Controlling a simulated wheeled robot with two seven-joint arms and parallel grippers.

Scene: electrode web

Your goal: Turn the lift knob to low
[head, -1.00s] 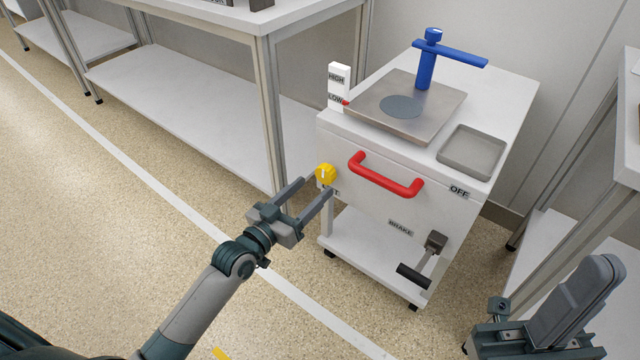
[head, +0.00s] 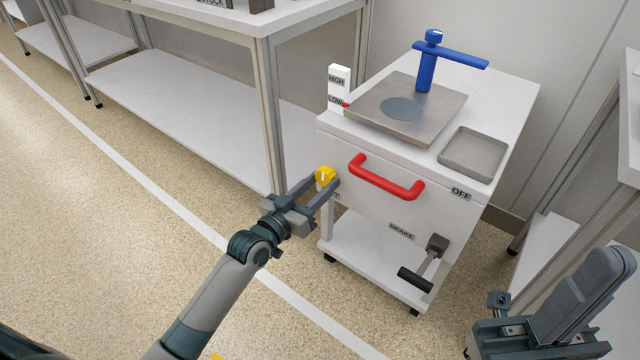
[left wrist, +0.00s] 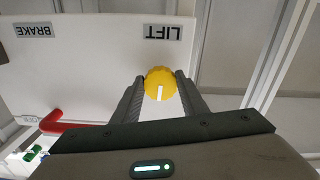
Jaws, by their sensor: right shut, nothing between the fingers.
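The yellow lift knob (head: 325,176) with a white mark is on the front left of the white cart (head: 350,215). In the left wrist view the knob (left wrist: 159,84) sits below the LIFT label (left wrist: 163,32). The HIGH/LOW scale (head: 338,88) stands at the cart's left edge, and a red pointer (head: 346,104) is near LOW. My right gripper (head: 500,345) is low at the right of the head view, its fingertips not clearly seen.
A red handle (head: 386,178) is just right of the knob. A brake lever (head: 425,262) sticks out below it. A blue post with an arm (head: 427,70) stands on the steel plate. A bench (head: 190,110) is at left; the floor in front is open.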

